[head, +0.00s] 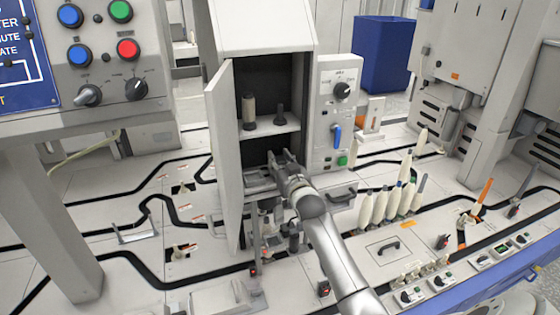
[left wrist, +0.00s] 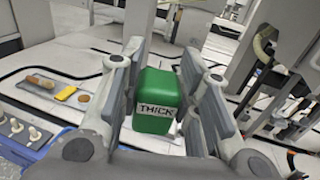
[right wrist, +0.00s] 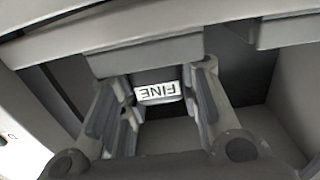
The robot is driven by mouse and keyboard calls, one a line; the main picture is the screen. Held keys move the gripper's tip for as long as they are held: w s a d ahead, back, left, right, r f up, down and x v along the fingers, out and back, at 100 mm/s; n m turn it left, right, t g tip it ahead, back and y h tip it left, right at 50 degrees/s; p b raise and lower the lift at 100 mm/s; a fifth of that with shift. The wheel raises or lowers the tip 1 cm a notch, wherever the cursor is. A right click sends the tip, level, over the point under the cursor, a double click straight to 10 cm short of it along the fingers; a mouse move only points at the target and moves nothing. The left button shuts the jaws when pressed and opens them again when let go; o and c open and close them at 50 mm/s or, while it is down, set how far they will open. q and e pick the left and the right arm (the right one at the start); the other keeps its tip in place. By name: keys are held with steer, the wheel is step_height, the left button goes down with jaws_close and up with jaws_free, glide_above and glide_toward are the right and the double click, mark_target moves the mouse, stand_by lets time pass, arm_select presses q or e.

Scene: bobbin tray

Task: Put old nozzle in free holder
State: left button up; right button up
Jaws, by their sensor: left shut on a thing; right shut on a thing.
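My right gripper (head: 283,160) reaches into the lower part of an open white cabinet (head: 265,28). In the right wrist view its fingers (right wrist: 160,105) are shut around a dark grey part (right wrist: 150,76) with an upside-down FINE label. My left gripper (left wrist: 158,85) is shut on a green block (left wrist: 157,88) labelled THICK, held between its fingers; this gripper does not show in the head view. A tan-topped cylinder (head: 249,110) and a dark stepped piece (head: 280,115) stand upright on the cabinet shelf (head: 266,128). I cannot tell which thing is the old nozzle or the free holder.
The cabinet door (head: 222,150) stands open on the left. A control box (head: 338,110) adjoins the cabinet on the right. Several white bobbins (head: 393,200) stand right of my right arm. A blue bin (head: 385,52) is behind. The bench left of the door is mostly flat.

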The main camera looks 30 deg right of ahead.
steer(key=o, duration=1.1)
steer(key=v, duration=1.2)
